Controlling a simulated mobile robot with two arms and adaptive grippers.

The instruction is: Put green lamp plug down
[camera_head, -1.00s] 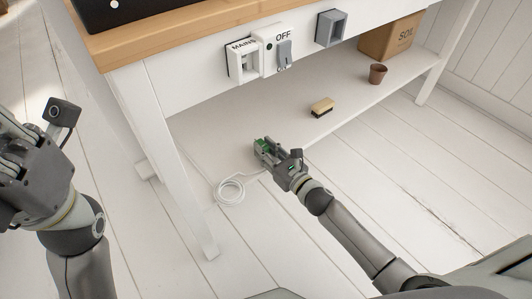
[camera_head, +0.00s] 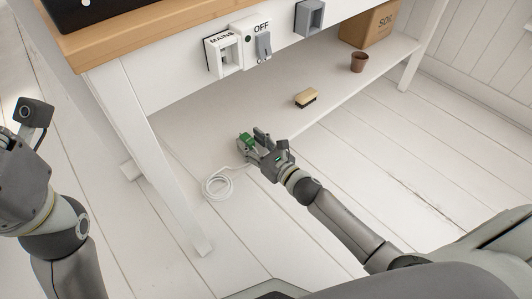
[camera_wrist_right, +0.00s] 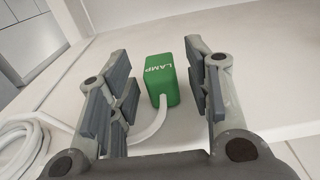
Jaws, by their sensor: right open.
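The green plug (camera_head: 247,139), a small block marked LAMP, appears to rest on the low white shelf (camera_head: 220,121) under the desk. In the right wrist view the plug (camera_wrist_right: 161,82) stands between my two spread fingers, with gaps visible on both sides. A white cable leaves its near end. My right gripper (camera_head: 254,143) is open around the plug; the fingers partly hide it in the head view. My left gripper (camera_head: 12,150) is at the left edge of the head view, far from the plug, with its fingers cut off by the frame.
A coil of white cable (camera_head: 217,184) lies left of the plug. A brush (camera_head: 306,98), a brown pot (camera_head: 359,62) and a SOIL box (camera_head: 372,25) stand further right on the shelf. The MAINS socket (camera_head: 224,54) and OFF switch (camera_head: 259,46) are on the desk front. A desk leg (camera_head: 160,165) stands left.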

